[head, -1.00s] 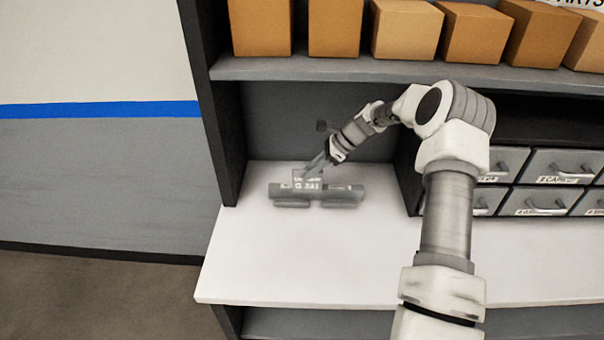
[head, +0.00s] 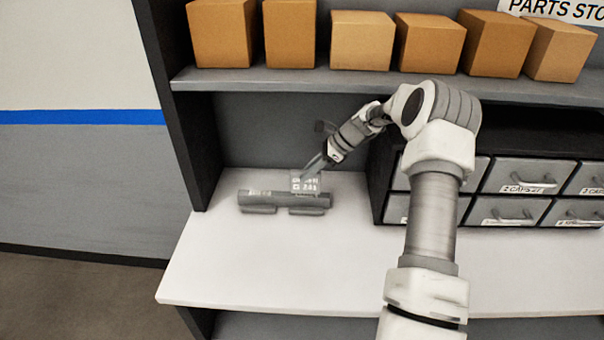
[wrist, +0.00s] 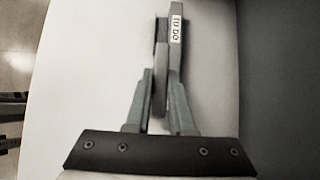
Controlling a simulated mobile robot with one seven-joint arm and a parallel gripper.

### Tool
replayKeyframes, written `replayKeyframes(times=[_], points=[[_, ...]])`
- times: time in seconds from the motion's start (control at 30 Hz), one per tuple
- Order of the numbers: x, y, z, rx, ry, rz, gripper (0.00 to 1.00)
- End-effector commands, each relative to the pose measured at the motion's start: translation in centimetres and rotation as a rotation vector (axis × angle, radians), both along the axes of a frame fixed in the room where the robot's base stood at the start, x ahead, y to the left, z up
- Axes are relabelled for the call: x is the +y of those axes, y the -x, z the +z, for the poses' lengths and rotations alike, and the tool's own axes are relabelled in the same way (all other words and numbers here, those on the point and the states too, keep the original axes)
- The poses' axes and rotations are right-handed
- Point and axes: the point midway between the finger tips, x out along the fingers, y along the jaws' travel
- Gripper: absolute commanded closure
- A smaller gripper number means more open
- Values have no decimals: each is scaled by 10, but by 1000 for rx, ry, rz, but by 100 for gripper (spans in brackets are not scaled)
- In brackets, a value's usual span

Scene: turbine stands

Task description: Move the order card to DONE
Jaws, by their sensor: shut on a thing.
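The order card (head: 305,181) is a small pale grey card with printed marks. My gripper (head: 314,166) is shut on its upper part. The card stands upright at the right half of a dark grey rack (head: 270,203) on the white counter. Its lower edge meets the rack's top edge in the head view; I cannot tell whether it is in a slot or just above or behind. In the wrist view my gripper (wrist: 160,108) holds the thin card edge-on, and the rack (wrist: 174,70) with a TO DO label lies beyond. The DONE label is not readable.
The white counter (head: 250,265) is clear in front of the rack. Grey labelled drawers (head: 520,175) stand to the right. A shelf (head: 380,84) with several cardboard boxes runs above, and a dark side panel (head: 172,105) stands at the left.

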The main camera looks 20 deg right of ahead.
Motion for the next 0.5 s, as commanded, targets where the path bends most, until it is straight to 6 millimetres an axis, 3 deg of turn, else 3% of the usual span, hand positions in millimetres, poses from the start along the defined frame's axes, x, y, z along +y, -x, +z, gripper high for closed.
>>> replayKeyframes(times=[0.27,0.5], points=[[-3,1,-3,0,0,-6,100],[-3,1,-23,1,0,-4,100]])
